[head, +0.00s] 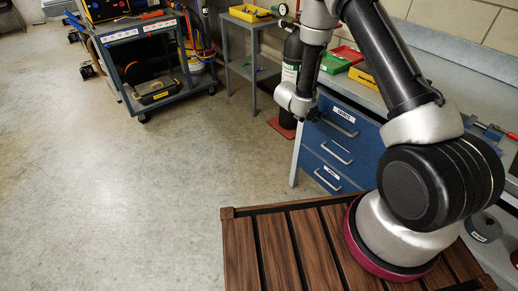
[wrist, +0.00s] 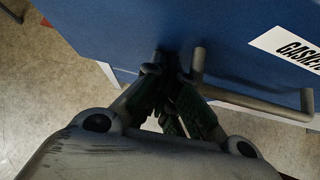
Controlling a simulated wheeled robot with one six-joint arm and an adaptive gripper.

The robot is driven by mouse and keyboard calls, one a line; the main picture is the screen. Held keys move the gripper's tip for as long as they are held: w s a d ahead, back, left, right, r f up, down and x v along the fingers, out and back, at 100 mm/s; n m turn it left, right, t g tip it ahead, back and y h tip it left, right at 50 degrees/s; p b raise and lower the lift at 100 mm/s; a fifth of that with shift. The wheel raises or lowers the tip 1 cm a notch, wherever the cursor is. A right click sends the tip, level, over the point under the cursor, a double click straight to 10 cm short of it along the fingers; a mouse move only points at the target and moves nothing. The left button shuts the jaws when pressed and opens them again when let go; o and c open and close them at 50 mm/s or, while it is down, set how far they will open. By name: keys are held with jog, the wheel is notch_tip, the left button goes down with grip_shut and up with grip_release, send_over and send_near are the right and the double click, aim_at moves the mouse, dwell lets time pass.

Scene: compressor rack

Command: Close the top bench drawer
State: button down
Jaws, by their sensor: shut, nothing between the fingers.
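The top bench drawer (head: 329,108) has a blue front with a white label and a grey bar handle (head: 340,127). In the wrist view its blue front (wrist: 150,25) fills the top, with the label partly in view at the right and the handle (wrist: 250,102) below it. My gripper (wrist: 172,72) is shut and empty, its fingertips at the drawer front just left of the handle's left post. In the head view my gripper (head: 313,115) is small and dark at the drawer's left side. I cannot tell how far the drawer stands out, or whether the fingertips touch it.
Two more blue drawers with handles sit below. A dark gas cylinder (head: 290,75) stands left of the bench. Green bins (head: 333,64) and a red bin (head: 348,53) are on the benchtop. A tool cart (head: 150,60) is far left. Open floor (head: 130,200) lies left.

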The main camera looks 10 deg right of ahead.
aim_at(325, 111)
jog(key=w+d, duration=0.2)
jog(key=d, duration=0.1)
jog(key=w+d, duration=0.1)
jog(key=d, duration=0.1)
jog(key=shift+d+r, duration=0.1)
jog(key=shift+d, duration=0.1)
jog(key=shift+w, duration=0.1)
